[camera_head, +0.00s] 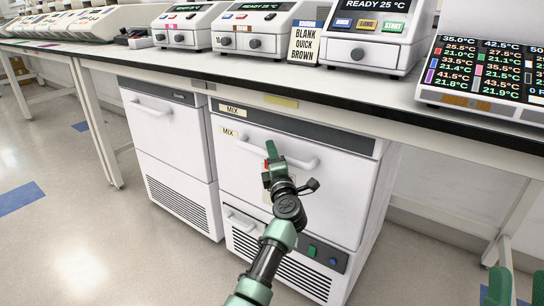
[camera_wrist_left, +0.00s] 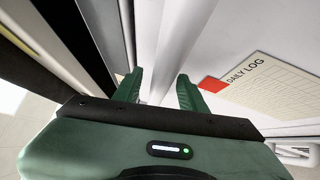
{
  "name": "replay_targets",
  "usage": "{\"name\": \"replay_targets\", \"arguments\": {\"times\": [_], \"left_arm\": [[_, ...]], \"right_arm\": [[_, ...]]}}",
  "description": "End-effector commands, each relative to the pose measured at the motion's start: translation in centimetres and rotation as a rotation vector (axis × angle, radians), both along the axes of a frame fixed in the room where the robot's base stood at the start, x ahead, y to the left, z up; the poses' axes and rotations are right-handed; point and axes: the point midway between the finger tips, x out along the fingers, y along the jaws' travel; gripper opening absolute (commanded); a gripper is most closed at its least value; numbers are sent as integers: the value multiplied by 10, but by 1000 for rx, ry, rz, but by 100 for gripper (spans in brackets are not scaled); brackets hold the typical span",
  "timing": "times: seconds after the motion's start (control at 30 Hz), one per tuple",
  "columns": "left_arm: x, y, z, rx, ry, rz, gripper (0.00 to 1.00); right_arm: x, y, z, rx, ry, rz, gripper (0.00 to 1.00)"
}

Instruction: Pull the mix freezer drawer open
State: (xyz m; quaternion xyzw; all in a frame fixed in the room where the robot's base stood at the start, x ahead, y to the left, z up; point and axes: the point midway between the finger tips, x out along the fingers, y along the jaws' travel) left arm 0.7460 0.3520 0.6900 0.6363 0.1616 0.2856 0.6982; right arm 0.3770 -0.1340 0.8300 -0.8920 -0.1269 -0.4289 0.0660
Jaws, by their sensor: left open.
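The mix freezer (camera_head: 300,190) is a white under-bench unit with a yellow MIX label (camera_head: 229,133) on its drawer front. The drawer looks shut. Its pale bar handle (camera_head: 300,161) runs across the upper front. My left gripper (camera_head: 271,154) is at the middle of this handle. In the left wrist view the two green fingers (camera_wrist_left: 160,88) are apart, with a pale bar seen between them; contact cannot be told. A daily log sheet (camera_wrist_left: 250,85) with a red corner is beside the right finger.
A second white freezer (camera_head: 170,130) stands to the left. The bench (camera_head: 190,65) overhangs both and carries thermal cyclers (camera_head: 372,40), a sign (camera_head: 305,43) and a temperature display (camera_head: 485,75). Bench legs (camera_head: 95,130) stand at left. The floor (camera_head: 90,240) in front is clear.

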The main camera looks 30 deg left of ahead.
Motion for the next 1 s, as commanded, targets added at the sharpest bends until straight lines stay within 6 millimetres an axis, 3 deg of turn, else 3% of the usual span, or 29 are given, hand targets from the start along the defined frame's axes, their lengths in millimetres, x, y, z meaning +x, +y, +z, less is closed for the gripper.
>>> {"name": "replay_targets", "arguments": {"times": [0.03, 0.17, 0.2, 1.0], "left_arm": [[0, 0, 0, 0, 0, 0, 39], [0, 0, 0, 0, 0, 0, 2], [0, 0, 0, 0, 0, 0, 0], [0, 0, -1, -1, 1, 0, 0]], "right_arm": [[0, 0, 0, 0, 0, 0, 36], [0, 0, 0, 0, 1, 0, 36], [0, 0, 0, 0, 1, 0, 36], [0, 0, 0, -1, 2, 0, 36]]}}
